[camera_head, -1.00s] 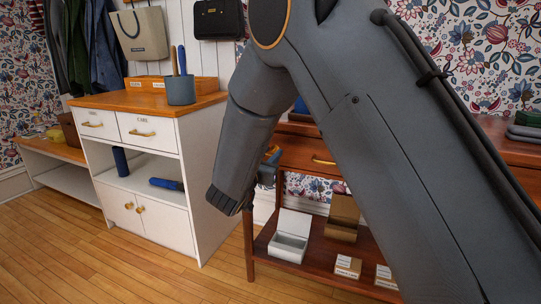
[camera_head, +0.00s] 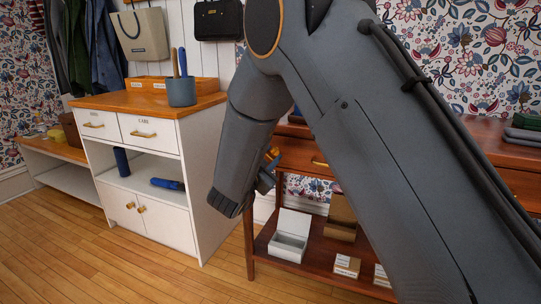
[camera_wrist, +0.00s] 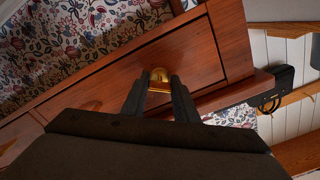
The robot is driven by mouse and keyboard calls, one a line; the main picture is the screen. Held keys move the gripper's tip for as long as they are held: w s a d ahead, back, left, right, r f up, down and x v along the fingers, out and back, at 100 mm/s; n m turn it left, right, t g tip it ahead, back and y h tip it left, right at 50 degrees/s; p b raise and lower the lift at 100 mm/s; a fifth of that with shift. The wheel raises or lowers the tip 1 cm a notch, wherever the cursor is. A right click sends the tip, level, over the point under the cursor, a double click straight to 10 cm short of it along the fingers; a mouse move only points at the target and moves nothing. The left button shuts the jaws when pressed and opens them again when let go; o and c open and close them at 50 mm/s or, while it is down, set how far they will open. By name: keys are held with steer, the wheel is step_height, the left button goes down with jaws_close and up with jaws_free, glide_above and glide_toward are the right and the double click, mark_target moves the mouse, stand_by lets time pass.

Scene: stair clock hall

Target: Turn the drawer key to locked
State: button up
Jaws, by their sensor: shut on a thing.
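The wooden drawer front (camera_wrist: 205,50) fills the middle of the wrist view, tilted. It also shows in the head view (camera_head: 303,157), partly behind my arm. A brass key (camera_wrist: 159,75) stands out from the drawer front in the wrist view. My gripper (camera_wrist: 160,84) is shut on the key's bow, one dark finger on each side. In the head view my gripper (camera_head: 268,172) is at the left end of the drawer, small and partly hidden by my arm. The keyhole and the key's shaft are hidden, so I cannot tell the lock's state.
A white cabinet (camera_head: 217,200) with an orange top stands to the left, close to my gripper. On the table's lower shelf (camera_head: 320,262) are an open white box (camera_head: 290,238) and small cartons (camera_head: 347,265). The wooden floor (camera_head: 150,270) in front is clear.

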steer(key=m, duration=0.5)
steer(key=shift+m, duration=0.3)
steer(key=m+b, duration=0.1)
steer(key=m, duration=0.3)
steer(key=shift+m, duration=0.7)
steer(key=o, duration=1.1)
steer(key=shift+c, duration=0.2)
steer(key=p+v, duration=0.1)
steer(key=v, duration=0.6)
steer(key=shift+s, duration=0.4)
